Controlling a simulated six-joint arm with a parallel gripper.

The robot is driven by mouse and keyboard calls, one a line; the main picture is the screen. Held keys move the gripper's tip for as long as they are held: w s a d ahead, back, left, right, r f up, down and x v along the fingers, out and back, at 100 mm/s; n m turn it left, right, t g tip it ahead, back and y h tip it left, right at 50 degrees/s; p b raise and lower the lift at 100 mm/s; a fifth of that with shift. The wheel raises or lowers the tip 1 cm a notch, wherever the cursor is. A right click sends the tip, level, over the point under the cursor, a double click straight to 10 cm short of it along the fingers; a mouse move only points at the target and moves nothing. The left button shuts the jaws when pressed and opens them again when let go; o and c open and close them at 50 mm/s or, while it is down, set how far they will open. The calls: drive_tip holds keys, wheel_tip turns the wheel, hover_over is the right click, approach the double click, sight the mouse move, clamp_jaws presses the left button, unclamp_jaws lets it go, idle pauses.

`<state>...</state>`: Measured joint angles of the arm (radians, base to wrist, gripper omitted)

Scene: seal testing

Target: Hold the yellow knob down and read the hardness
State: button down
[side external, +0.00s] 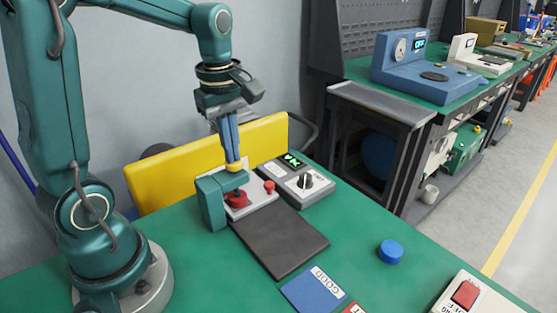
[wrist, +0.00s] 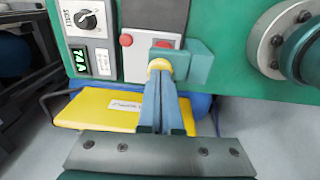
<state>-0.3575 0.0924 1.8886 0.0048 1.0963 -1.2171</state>
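The yellow knob (side external: 234,167) is on top of the green tester (side external: 211,203), and it also shows in the wrist view (wrist: 159,64). My gripper (side external: 232,160) points straight down with its blue fingers together, and their tips meet the top of the knob. A red part (side external: 237,198) sits under the tester's arm on a light plate. The display (side external: 291,159) beside a black dial is lit green. In the wrist view the display (wrist: 79,62) stands sideways and seems to read 74 A.
A dark mat (side external: 282,242) lies before the tester. A blue round piece (side external: 390,251), a blue GOOD card (side external: 314,289) and a box with a red button (side external: 465,294) are farther right. A yellow panel (side external: 165,180) stands behind. The green table between them is clear.

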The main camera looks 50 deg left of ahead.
drive_tip(key=shift+f, duration=0.55)
wheel_tip(320, 180, up, 15)
drive_tip(key=shift+s+d, duration=0.2)
drive_tip(key=shift+s, duration=0.1)
idle(0.5)
drive_tip(key=s+d+f+m+t, duration=0.1)
drive_tip(key=s+d+m+t, duration=0.1)
drive_tip(key=s+d+m, duration=0.35)
drive_tip(key=s+d+f+m+t, duration=0.2)
drive_tip(key=d+f+m, duration=0.1)
drive_tip(key=f+m, duration=0.7)
drive_tip(key=shift+s+m+t, duration=0.2)
drive_tip(key=shift+m+t, duration=0.2)
drive_tip(key=shift+m, duration=0.85)
